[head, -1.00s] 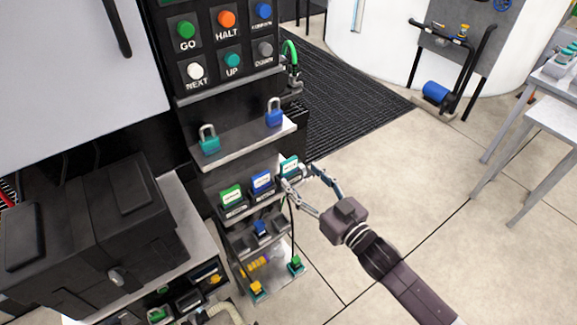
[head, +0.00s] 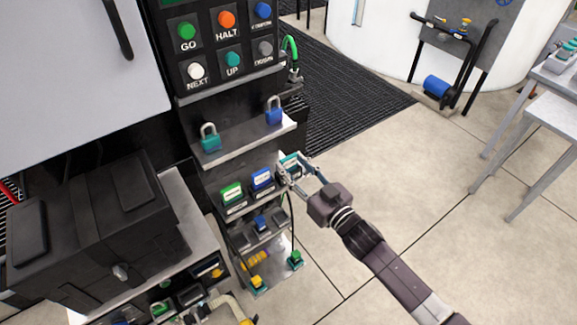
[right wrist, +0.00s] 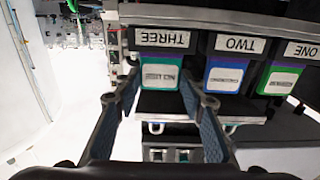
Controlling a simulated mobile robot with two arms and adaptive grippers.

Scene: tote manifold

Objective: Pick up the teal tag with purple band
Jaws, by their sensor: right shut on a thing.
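The teal tag (head: 291,163) is at the right end of a row of tags on the dark panel's small shelf. In the right wrist view the tag (right wrist: 160,78), with a white label, sits under the THREE plate. My left gripper is not in view.
A blue tag (head: 262,180) and a green tag (head: 231,191) stand just left of the teal one. A teal padlock (head: 210,141) and a blue padlock (head: 274,113) are on the shelf above. Cables hang below. Open floor (head: 400,200) lies to the right.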

